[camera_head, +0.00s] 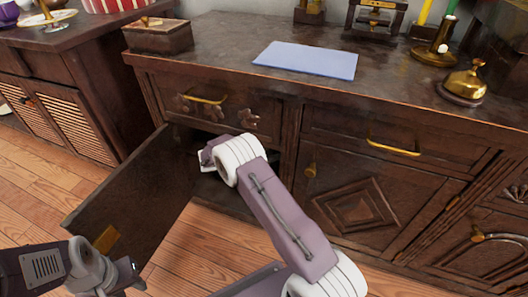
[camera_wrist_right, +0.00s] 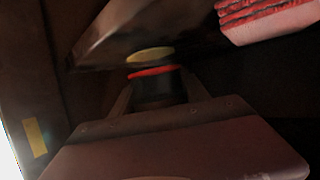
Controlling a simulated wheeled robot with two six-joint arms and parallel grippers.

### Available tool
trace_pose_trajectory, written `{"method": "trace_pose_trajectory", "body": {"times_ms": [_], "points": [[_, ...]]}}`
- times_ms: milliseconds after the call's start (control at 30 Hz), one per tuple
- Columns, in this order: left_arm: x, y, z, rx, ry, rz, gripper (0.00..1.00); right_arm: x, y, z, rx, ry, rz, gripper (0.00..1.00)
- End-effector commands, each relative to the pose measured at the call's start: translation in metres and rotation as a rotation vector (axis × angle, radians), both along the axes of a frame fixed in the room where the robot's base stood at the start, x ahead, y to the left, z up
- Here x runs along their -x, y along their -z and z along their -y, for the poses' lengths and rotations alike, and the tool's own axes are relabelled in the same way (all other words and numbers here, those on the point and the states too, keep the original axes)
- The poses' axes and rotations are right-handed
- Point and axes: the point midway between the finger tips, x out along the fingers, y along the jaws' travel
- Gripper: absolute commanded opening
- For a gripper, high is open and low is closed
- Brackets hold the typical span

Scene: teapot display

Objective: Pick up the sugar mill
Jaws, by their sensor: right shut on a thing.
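In the right wrist view, a dark round thing with a red band (camera_wrist_right: 150,72), which looks like the sugar mill, stands between the fingers of my right gripper (camera_wrist_right: 158,94). A pale yellowish disc shows just above the band. The gripper is shut on this thing. In the head view, my right arm reaches into the open cabinet (camera_head: 215,185), and the fingers and the mill are hidden there.
The cabinet door (camera_head: 130,190) stands open to the left of my right arm. A drawer with a brass handle (camera_head: 207,99) is above the opening. The top holds a blue mat (camera_head: 307,59), a brass bell (camera_head: 466,82) and a wooden box (camera_head: 157,37). A red-and-pink thing (camera_wrist_right: 270,18) shows inside.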

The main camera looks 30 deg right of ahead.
Motion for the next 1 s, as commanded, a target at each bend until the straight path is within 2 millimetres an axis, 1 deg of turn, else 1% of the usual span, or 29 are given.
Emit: {"method": "trace_pose_trajectory", "body": {"times_ms": [167,267,367,500,533,567,1000], "points": [[0.0,-0.001,0.0,0.0,0.0,0.0,0.36,0.0,-0.001,0.0,0.0,0.0,0.001,0.0],[0.0,-0.006,0.0,0.0,0.0,0.0,0.36,0.0,-0.007,0.0,0.0,-0.001,0.001,0.0],[0.0,-0.018,0.0,0.0,0.0,0.0,0.36,0.0,-0.019,0.0,0.0,-0.001,0.001,0.0],[0.0,-0.043,0.0,0.0,0.0,0.0,0.36,0.0,-0.045,0.0,0.001,-0.001,0.001,0.0],[0.0,-0.046,0.0,0.0,0.0,0.0,0.36,0.0,-0.046,-0.004,0.0,-0.002,0.0,0.0],[0.0,-0.047,0.0,0.0,0.0,0.0,0.36,0.001,-0.042,-0.012,0.0,-0.004,-0.002,0.0],[0.0,-0.094,0.0,0.0,0.0,0.0,0.36,0.012,-0.04,-0.112,0.001,-0.004,0.001,0.0]]}}
